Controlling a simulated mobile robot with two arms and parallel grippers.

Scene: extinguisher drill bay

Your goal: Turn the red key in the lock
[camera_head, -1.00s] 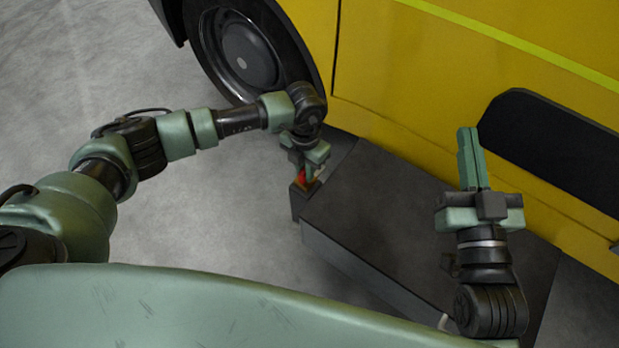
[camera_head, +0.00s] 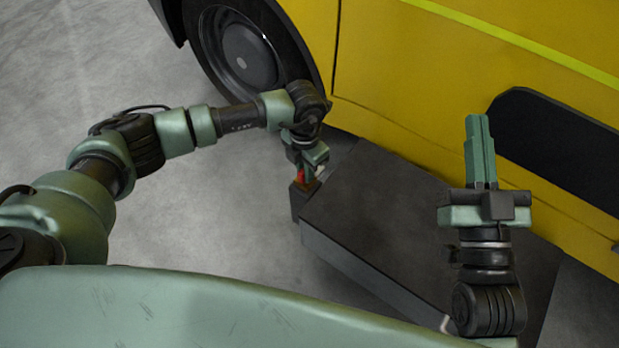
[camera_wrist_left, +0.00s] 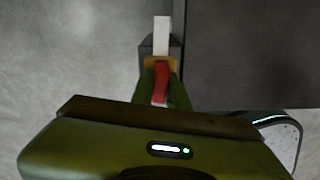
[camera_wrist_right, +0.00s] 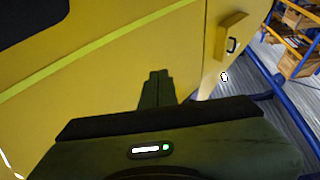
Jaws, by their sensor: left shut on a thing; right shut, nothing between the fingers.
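The red key (camera_head: 301,176) shows between the fingers of my left gripper (camera_head: 309,172), at the left end of the dark box in the head view. In the left wrist view the red key (camera_wrist_left: 160,82) stands between the green fingertips (camera_wrist_left: 161,94), which are shut on it. An orange-brown lock plate (camera_wrist_left: 161,61) lies just beyond the key, on a small dark block (camera_head: 300,201) at the box's corner. The key's lower end is hidden. My right gripper (camera_head: 480,128) is shut and empty, above the right part of the box.
A dark flat-topped box (camera_head: 385,215) stands beside a yellow vehicle (camera_head: 420,90) with a black wheel (camera_head: 240,55). A white strip (camera_wrist_left: 162,35) shows past the lock plate. Grey floor (camera_head: 210,240) is clear at left. The right wrist view shows blue and orange shelving (camera_wrist_right: 300,40).

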